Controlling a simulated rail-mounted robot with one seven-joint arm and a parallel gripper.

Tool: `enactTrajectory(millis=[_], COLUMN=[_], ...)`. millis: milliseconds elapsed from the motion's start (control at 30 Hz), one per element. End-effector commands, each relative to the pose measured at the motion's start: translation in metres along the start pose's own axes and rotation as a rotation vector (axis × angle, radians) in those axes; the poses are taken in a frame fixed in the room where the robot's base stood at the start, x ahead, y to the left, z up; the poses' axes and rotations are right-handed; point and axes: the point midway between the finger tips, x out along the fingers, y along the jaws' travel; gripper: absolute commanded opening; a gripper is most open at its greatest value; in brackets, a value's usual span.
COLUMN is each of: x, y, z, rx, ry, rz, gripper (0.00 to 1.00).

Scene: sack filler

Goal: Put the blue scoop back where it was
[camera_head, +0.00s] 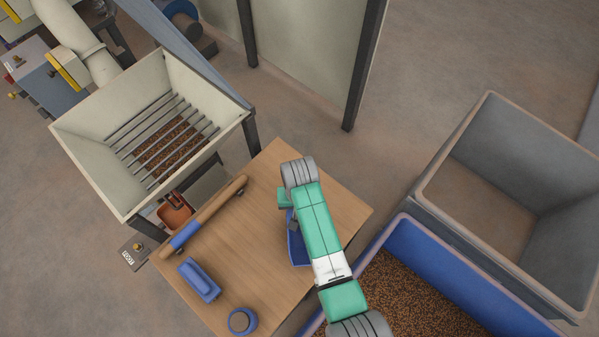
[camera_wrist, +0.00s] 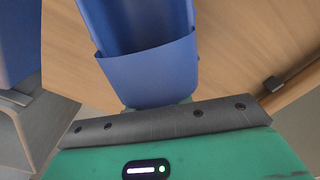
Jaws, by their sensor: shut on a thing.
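The blue scoop (camera_head: 297,248) is over the right part of the wooden table (camera_head: 250,215), partly hidden under my arm in the head view. In the wrist view the scoop (camera_wrist: 150,75) fills the upper middle, its open trough pointing away, with wood behind it. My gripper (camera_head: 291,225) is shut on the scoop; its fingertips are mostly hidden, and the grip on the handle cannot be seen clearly. I cannot tell whether the scoop touches the tabletop.
A roller-like tool (camera_head: 210,212), a blue block-shaped tool (camera_head: 199,280) and a round blue item (camera_head: 242,321) lie on the table's left side. A hopper with a bar grate (camera_head: 90,165) stands at left. A blue bin of pellets (camera_head: 470,262) and an empty grey bin (camera_head: 480,255) are at right.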

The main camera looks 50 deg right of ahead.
Motion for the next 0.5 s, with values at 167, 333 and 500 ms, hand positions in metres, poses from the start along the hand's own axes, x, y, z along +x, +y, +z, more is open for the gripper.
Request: enactTrajectory(millis=[167, 333, 500], x=[0.0025, 0.0025, -0.0005], y=[-0.0001, -0.0001, -0.0001], z=[0.0000, 0.0001, 0.0001], rx=[0.000, 0.000, 0.000], ry=[0.000, 0.000, 0.000], rz=[0.000, 0.000, 0.000], gripper=[0.35, 0.43, 0.43])
